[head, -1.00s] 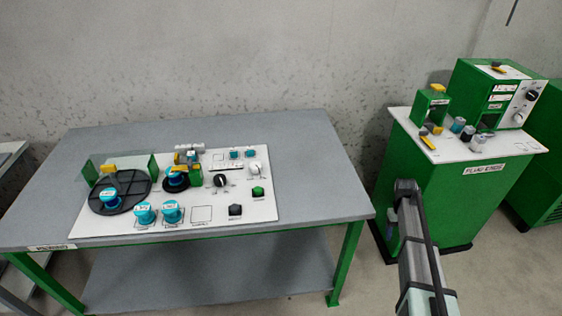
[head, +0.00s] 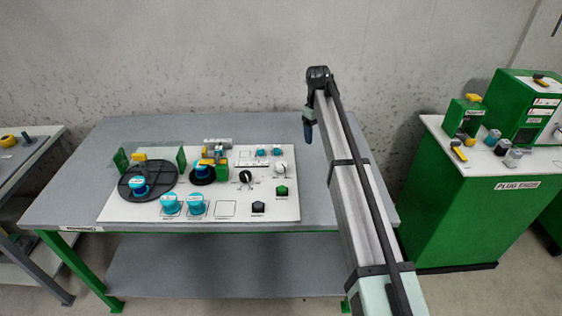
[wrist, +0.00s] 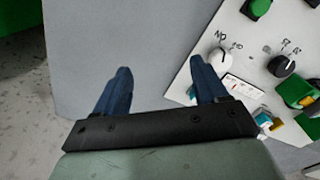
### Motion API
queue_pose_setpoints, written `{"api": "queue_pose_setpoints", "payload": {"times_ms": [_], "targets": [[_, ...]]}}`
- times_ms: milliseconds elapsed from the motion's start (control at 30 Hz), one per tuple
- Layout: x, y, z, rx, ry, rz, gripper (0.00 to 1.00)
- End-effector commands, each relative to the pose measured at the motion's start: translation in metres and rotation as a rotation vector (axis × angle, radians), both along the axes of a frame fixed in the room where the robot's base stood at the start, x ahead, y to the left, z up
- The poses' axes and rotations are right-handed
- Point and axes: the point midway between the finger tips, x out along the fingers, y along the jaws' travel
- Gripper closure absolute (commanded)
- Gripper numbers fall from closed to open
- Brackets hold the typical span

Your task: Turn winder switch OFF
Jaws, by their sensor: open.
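The white round knob (head: 281,168) with ON and OFF labels sits near the right end of the white panel (head: 236,190) on the bench. It also shows in the wrist view (wrist: 217,57), just beyond my right fingertip. Which label it points at is too small to tell. My gripper (head: 307,131) is open and empty, above the bench to the right of the panel. Its two blue fingers (wrist: 162,70) are spread apart over bare grey bench top in the wrist view.
A black knob (head: 246,176) sits left of the white knob; green (head: 282,190) and black (head: 257,208) buttons lie nearer the front edge. Teal-topped spools stand on the panel's left half. A green cabinet (head: 470,210) stands to the right.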

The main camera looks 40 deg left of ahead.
Motion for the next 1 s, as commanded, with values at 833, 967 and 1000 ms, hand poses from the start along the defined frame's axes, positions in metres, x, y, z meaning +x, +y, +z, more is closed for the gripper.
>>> {"api": "queue_pose_setpoints", "payload": {"times_ms": [833, 967, 1000], "targets": [[-0.095, 0.082, -0.040, 0.031, 0.058, 0.217, 0.28], [-0.095, 0.082, -0.063, 0.031, 0.058, 0.217, 0.28], [-0.095, 0.082, -0.070, 0.031, 0.057, 0.217, 0.28]]}}
